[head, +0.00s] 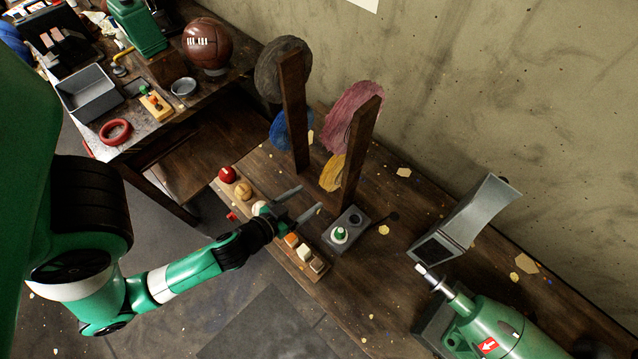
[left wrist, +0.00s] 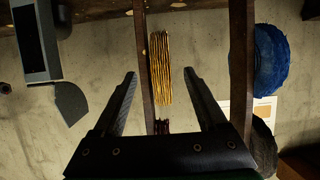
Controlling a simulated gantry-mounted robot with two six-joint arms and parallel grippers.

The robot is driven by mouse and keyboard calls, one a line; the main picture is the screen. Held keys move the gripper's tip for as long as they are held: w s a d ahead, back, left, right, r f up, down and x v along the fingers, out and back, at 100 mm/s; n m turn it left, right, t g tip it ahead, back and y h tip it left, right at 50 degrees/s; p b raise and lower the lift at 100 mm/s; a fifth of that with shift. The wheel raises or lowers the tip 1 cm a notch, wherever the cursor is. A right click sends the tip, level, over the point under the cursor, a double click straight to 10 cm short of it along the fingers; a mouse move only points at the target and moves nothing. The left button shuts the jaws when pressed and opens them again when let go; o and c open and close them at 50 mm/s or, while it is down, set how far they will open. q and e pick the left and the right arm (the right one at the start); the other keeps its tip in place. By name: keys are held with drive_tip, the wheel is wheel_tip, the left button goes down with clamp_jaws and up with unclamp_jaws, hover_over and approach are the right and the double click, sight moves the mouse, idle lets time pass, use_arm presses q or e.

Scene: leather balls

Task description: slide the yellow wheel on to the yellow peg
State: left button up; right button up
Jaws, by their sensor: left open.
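A yellow-tan round piece (head: 243,190) sits on the long wooden board, between a red one (head: 227,174) and a white one (head: 259,208). My left gripper (head: 312,197) is open and empty over the board, short of the posts. In the left wrist view its fingers (left wrist: 161,73) frame the yellow stack beyond. My right gripper is not in view.
Orange (head: 291,239), white and brown blocks stand on the board's near end. A grey funnel-shaped bin (head: 470,215) and a green machine (head: 485,325) occupy the right. A cluttered table lies at the upper left.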

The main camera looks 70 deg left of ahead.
sight(323, 187)
use_arm(q)
drive_tip(key=p+x, duration=0.1)
drive_tip(key=x, duration=0.8)
drive_tip(key=shift+r, duration=0.1)
clamp_jaws()
